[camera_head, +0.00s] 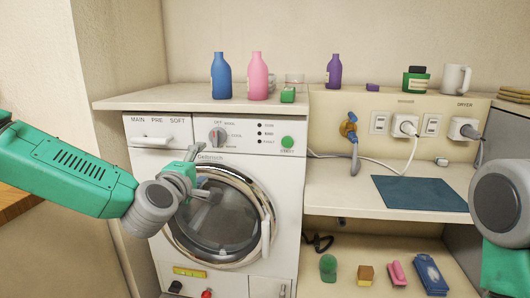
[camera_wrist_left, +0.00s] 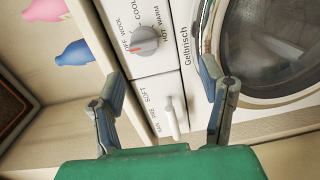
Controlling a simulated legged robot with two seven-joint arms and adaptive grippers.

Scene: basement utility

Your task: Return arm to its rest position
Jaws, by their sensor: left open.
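My left gripper (camera_head: 203,189) is in front of the washing machine (camera_head: 262,180), near the upper left of its round door (camera_head: 222,232). In the left wrist view my left gripper (camera_wrist_left: 165,90) is open, with nothing between its fingers. Beyond the fingers, the washer's dial (camera_wrist_left: 144,41) and drawer handle (camera_wrist_left: 172,117) show. My left arm (camera_head: 65,170) comes in from the left. Part of my right arm (camera_head: 498,205) shows at the right edge; its gripper is out of view.
A blue bottle (camera_head: 221,78), a pink bottle (camera_head: 257,78) and a purple bottle (camera_head: 334,72) stand on the upper surfaces. A dark mat (camera_head: 420,193) lies on the counter at right. A sponge-like green item (camera_head: 328,267) and other small things sit on the lower shelf.

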